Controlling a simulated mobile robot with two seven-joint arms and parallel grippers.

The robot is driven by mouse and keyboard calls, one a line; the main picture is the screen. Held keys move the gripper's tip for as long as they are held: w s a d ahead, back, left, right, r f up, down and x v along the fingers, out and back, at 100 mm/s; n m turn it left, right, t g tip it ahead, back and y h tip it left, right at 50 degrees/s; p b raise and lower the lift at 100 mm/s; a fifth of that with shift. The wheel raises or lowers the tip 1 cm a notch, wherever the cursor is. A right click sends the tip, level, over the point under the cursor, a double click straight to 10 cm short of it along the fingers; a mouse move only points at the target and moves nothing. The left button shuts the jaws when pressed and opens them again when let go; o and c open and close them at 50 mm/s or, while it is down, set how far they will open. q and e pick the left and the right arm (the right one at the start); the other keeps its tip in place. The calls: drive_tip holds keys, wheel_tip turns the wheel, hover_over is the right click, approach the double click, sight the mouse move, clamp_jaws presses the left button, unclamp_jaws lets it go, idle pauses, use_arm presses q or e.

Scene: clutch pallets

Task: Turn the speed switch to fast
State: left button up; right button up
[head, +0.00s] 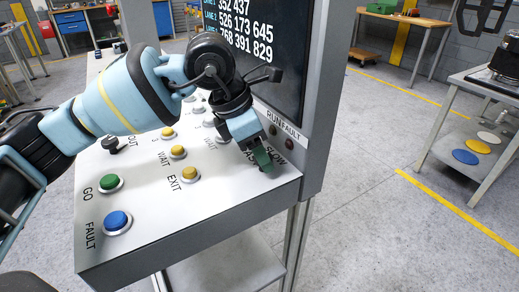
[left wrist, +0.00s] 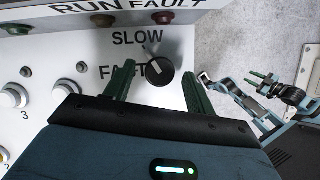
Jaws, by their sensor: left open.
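The speed switch (left wrist: 160,71) is a round black knob on the white panel, beside the printed words SLOW and FAST. Its short white mark points up and left in the left wrist view; I cannot tell exactly which word it points at. My left gripper (left wrist: 160,90) is open, one green finger on each side of the knob, the left one covering part of FAST. I cannot tell whether the fingers touch the knob. In the head view my left gripper (head: 262,158) is at the panel's right corner and hides the knob. My right gripper (left wrist: 262,78) shows small at the right.
The sloped console (head: 150,215) carries a green GO button (head: 110,182), a blue FAULT button (head: 117,221) and several yellow buttons. A dark screen (head: 275,50) stands behind. A table (head: 490,90) stands at the right. The floor between is clear.

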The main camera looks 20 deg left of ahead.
use_arm(q)
drive_tip(key=shift+f, duration=0.25)
drive_tip(key=c, duration=1)
drive_tip(key=shift+o, duration=0.2)
